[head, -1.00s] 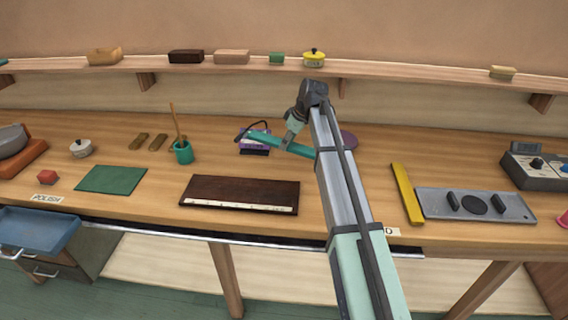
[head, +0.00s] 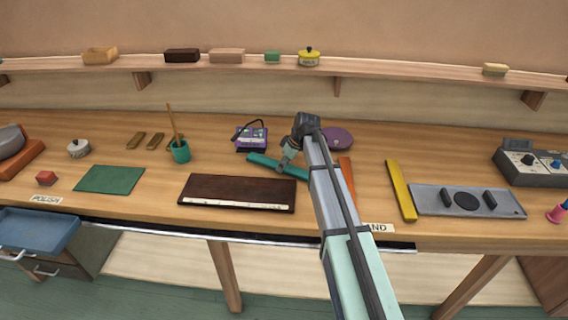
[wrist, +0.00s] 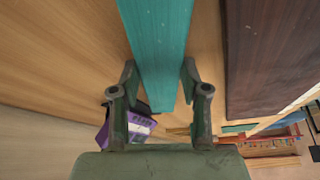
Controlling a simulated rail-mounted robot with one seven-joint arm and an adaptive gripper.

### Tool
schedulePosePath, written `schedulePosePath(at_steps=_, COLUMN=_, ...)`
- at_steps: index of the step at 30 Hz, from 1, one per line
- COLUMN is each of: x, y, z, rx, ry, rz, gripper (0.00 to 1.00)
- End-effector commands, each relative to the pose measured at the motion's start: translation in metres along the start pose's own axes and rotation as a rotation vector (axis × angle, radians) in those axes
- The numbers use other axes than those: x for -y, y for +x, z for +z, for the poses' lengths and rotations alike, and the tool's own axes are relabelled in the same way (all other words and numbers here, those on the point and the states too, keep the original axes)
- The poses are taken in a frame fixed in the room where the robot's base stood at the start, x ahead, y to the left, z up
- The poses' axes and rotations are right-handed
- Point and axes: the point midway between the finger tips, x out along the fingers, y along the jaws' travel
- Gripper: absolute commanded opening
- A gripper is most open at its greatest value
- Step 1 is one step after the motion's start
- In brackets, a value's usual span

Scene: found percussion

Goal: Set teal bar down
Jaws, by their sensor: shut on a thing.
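The teal bar (head: 264,161) is in my gripper (head: 285,163), low over the wooden bench, between the purple box and the dark brown board. In the wrist view the teal bar (wrist: 158,40) runs up from between the two fingers of my gripper (wrist: 159,74), which are shut on its sides near one end. My arm hides part of the bar's right end in the head view. I cannot tell whether the bar touches the bench.
The purple box (head: 251,137) with a dark handle stands behind the bar. The dark brown board (head: 240,188) lies in front. A purple disc (head: 338,137), an orange bar (head: 347,176) and a yellow bar (head: 401,188) lie to the right. Bare bench shows around the teal bar.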

Motion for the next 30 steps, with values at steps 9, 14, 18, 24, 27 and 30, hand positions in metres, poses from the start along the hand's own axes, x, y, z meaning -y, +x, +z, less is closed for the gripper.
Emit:
schedulePosePath(at_steps=9, x=0.0, y=0.003, z=0.001, rx=0.0, ry=0.0, rz=0.0, gripper=0.63)
schedulePosePath(at_steps=14, x=0.0, y=0.003, z=0.001, rx=0.0, ry=0.0, rz=0.0, gripper=0.7)
schedulePosePath(at_steps=18, x=0.0, y=0.003, z=0.001, rx=0.0, ry=0.0, rz=0.0, gripper=0.7)
schedulePosePath(at_steps=24, x=0.0, y=-0.005, z=0.0, rx=0.0, ry=0.0, rz=0.001, gripper=0.7)
schedulePosePath(at_steps=27, x=-0.001, y=-0.017, z=0.001, rx=-0.001, ry=0.0, rz=0.002, gripper=0.7)
schedulePosePath(at_steps=30, x=0.0, y=-0.034, z=0.001, rx=-0.001, ry=0.0, rz=0.003, gripper=0.7)
